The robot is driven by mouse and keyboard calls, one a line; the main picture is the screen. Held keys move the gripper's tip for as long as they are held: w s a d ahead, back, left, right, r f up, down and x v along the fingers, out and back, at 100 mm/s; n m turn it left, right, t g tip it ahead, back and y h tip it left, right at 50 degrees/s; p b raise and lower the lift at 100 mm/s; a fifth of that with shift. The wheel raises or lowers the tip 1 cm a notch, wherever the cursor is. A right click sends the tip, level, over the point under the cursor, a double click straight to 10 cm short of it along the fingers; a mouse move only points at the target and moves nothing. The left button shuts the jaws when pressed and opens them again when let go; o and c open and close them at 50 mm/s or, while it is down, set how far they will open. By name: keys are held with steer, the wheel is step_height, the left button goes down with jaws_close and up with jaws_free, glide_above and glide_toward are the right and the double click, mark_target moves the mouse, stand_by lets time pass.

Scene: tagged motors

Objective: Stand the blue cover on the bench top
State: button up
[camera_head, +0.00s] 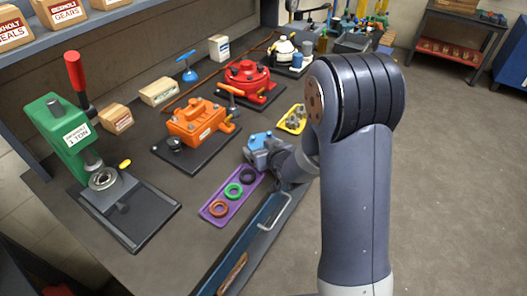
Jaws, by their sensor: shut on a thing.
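The blue cover (262,146) is a small blue block-like part in the middle of the view, over the bench near its front edge. My gripper (279,158) reaches in from the right and is shut on it. The fingers are small and partly hidden, so the exact grip is unclear. I cannot tell whether the cover touches the bench top (165,245) or hangs just above it.
A purple tray (206,211) of rings lies close in front of the cover. A green press (66,137) is at left. Bare bench lies between press and purple tray.

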steer(key=shift+f, duration=1.15)
steer(key=shift+f, duration=0.15)
steer(key=o, duration=0.7)
steer(key=shift+f, duration=0.1)
steer(key=o, duration=0.4)
steer(key=shift+r, duration=0.2)
